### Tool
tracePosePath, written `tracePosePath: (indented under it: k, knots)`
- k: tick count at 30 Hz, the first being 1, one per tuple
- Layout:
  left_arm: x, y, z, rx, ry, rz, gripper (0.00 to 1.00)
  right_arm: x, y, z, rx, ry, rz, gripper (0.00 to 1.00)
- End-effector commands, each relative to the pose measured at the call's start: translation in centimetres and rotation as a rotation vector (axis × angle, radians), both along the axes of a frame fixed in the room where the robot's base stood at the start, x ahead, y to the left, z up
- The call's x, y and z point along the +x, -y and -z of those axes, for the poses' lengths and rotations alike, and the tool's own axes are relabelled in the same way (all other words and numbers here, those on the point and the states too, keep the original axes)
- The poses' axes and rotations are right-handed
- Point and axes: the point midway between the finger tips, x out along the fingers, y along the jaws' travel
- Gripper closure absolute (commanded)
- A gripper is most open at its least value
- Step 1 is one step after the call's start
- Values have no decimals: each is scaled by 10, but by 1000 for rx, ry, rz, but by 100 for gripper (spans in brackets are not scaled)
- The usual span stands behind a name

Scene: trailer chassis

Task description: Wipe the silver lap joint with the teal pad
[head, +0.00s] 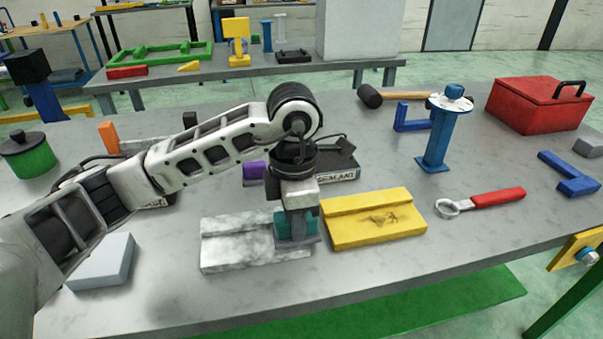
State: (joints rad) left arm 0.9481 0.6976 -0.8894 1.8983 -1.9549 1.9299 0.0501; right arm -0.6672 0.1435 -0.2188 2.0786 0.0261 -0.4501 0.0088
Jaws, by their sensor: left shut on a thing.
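The silver lap joint (240,254) lies flat on the grey table, with white smudges over its surface and a step across it. My left gripper (297,229) points down over its right end and is shut on the teal pad (287,228). The pad is low, at the joint's right end; whether it touches the surface cannot be told. My gripper hides part of the pad and of the joint's right edge. My right gripper is not in view.
A yellow lap joint (374,222) with a dark smear lies just right of the pad. A black tray (336,170) marked SEALANT stands behind my gripper. A light grey block (101,264) is at left, and a red-handled wrench (480,200) at right. The front table strip is clear.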

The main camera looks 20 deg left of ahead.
Motion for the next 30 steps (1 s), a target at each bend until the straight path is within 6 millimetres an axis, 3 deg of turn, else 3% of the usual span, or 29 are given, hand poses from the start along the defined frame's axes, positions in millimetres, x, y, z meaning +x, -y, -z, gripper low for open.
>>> tracePosePath:
  k: [3,18,30]
  knots:
    - [0,-1,-27,1,4,-1,89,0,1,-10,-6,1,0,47]
    - [-1,-4,-71,2,3,-6,89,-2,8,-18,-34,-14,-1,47]
    - [-2,-5,-81,2,1,-8,89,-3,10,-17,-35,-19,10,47]
